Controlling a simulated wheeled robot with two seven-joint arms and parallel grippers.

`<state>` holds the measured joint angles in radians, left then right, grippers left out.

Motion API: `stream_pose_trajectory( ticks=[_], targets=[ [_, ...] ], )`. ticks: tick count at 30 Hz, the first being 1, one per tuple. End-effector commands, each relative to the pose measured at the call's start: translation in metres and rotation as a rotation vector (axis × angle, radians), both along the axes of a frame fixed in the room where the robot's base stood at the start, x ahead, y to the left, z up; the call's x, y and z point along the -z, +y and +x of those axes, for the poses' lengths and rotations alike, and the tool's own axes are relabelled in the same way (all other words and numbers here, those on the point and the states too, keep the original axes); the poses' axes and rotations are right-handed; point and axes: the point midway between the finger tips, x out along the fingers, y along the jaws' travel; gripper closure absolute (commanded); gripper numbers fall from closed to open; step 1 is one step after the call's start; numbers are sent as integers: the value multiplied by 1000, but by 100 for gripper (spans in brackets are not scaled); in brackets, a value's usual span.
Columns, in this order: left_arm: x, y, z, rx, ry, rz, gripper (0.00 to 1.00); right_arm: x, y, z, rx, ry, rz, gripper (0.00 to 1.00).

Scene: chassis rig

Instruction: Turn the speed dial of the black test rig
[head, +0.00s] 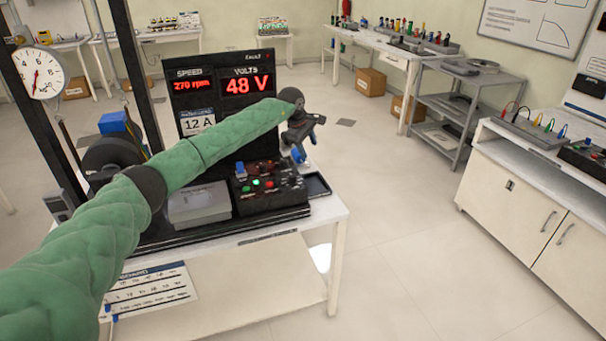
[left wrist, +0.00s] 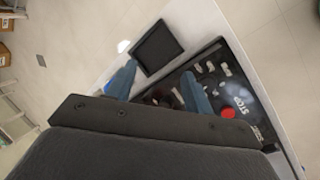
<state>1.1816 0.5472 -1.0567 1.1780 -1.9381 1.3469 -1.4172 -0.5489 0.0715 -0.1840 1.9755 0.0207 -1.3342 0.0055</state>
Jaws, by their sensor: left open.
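My left gripper (head: 303,150) is above the panel's right end, fingers pointing down, open and apparently empty. In the left wrist view its two blue fingers (left wrist: 158,74) stand apart, with part of the panel and a dark round shape between them. A red stop button (left wrist: 228,113) lies right of the fingers. I cannot tell which control is the speed dial. My right gripper is not in view.
A small black tray (head: 318,185) lies beside the panel's right end; the left wrist view shows it too (left wrist: 158,47). A grey box (head: 198,203) sits left of the panel. A rig post (head: 137,75) rises near my arm.

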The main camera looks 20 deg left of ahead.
Motion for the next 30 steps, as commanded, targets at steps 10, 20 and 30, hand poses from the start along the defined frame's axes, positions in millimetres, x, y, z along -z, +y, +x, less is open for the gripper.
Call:
stream_pose_trajectory(
  ticks=[10, 20, 30],
  targets=[
    [12, 42, -54, 324, 248, 275, 48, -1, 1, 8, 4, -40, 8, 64],
    [19, 42, -54, 398, 240, 283, 48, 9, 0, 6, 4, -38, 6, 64],
    [55, 41, -54, 397, 240, 280, 48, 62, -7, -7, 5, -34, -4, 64]
  ],
)
